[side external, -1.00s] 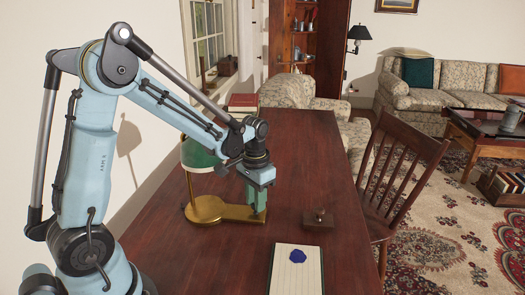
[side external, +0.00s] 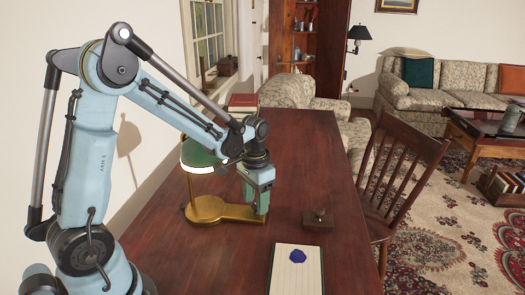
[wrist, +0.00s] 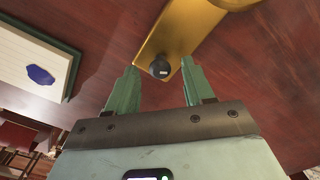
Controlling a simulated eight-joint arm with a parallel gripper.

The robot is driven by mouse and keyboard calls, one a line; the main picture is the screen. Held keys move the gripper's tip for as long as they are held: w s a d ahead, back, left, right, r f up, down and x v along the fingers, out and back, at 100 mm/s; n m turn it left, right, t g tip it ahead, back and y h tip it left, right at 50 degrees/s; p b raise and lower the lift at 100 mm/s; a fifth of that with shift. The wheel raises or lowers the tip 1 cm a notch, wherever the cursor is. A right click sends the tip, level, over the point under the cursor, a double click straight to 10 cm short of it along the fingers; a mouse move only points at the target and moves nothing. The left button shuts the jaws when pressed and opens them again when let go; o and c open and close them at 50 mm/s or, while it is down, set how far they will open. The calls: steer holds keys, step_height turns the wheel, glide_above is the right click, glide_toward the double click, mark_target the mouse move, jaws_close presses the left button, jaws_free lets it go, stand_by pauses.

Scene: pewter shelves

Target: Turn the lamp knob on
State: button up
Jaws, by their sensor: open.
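The desk lamp has a green shade (side external: 197,152) with a bright lower rim and a brass base (side external: 207,209) on the desk. In the wrist view, a small dark round knob (wrist: 159,69) with a pale mark sits on the end of the brass base (wrist: 180,38). My gripper (side external: 257,209) is over that end of the base in the side view, which hides the knob. In the wrist view my gripper (wrist: 159,66) is open, with one green finger on each side of the knob and visible gaps between. Contact with the knob is not visible.
A small wooden block with a knob-like top (side external: 318,219) and a notepad with a blue seal (side external: 297,272) lie on the desk to the right. A wooden chair (side external: 405,180) is at the right edge. The desk's far middle is clear.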

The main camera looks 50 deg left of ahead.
steer(key=shift+r, duration=0.1)
step_height(320, 180, up, 12)
stand_by(0.6)
steer(key=shift+s+d+f+n+t+y, duration=0.6)
steer(key=shift+s+d+n+t+y, duration=0.65)
steer(key=shift+s+n+t, duration=1.15)
steer(key=shift+n+g, duration=0.4)
steer(key=shift+n, duration=0.2)
steer(key=shift+d+x, duration=0.1)
steer(key=shift+x, duration=2.85)
steer(key=shift+d+x, duration=0.15)
steer(key=shift+x, duration=2.75)
steer(key=shift+f, duration=0.1)
jaws_close()
